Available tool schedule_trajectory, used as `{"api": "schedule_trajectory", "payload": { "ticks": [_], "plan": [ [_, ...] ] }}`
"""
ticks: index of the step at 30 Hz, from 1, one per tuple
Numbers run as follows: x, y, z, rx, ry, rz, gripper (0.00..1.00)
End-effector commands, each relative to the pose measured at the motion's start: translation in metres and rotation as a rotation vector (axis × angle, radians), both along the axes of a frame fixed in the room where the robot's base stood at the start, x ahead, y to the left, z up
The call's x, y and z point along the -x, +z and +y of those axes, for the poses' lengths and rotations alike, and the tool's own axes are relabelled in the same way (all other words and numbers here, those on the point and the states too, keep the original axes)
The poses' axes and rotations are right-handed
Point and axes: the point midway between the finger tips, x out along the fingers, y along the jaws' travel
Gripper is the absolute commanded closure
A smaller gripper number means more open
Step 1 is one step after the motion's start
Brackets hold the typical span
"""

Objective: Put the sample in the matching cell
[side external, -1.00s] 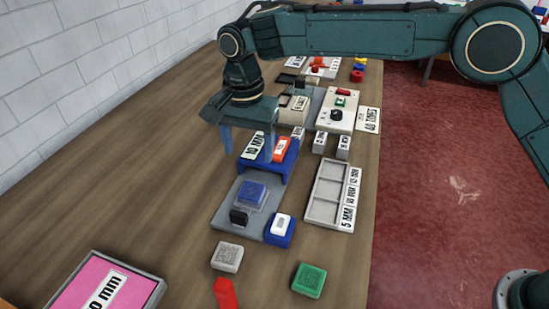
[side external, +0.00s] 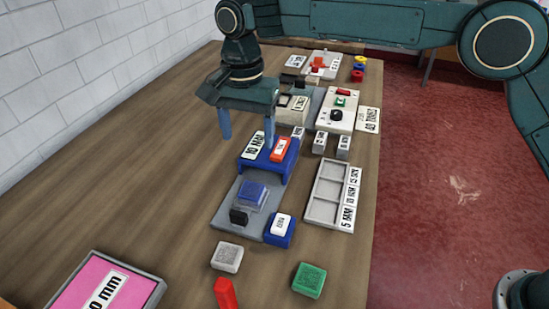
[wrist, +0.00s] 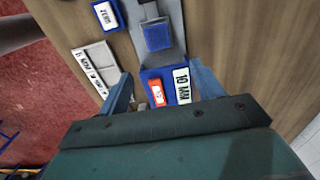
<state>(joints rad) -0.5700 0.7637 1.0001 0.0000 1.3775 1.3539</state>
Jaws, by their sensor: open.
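A tray (side external: 320,213) with three cells stands right of centre, its labels reading 5 MM, 10 MM and 15 MM. It also shows in the wrist view (wrist: 97,53); its cells look empty. A blue square sample (side external: 251,194) lies on the grey gauge plate (side external: 229,215), in front of a blue bridge (side external: 284,170). The bridge carries a 10 MM label (side external: 253,146) and a red label (side external: 280,149). A pale sample (side external: 227,257) and a green sample (side external: 309,280) lie at the front. My gripper (side external: 247,140) is open and empty, raised above the bridge.
A blue block marked ZERO (side external: 280,232) stands at the plate's front right corner. A control box (side external: 336,113) stands behind. The left side of the table is clear.

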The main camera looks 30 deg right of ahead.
Motion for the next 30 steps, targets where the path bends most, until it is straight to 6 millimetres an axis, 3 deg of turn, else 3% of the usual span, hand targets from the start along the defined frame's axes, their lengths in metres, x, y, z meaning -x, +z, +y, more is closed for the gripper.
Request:
{"api": "schedule_trajectory", "payload": {
  "ticks": [8, 14, 21, 30],
  "plan": [
    [0.004, 0.024, -0.025, -0.014, 0.038, -0.025, 0.34],
    [0.017, 0.059, -0.067, -0.032, 0.11, -0.07, 0.34],
    [0.047, 0.097, -0.124, -0.041, 0.215, -0.136, 0.34],
    [0.1, 0.127, -0.19, -0.031, 0.343, -0.221, 0.34]
  ]
}}
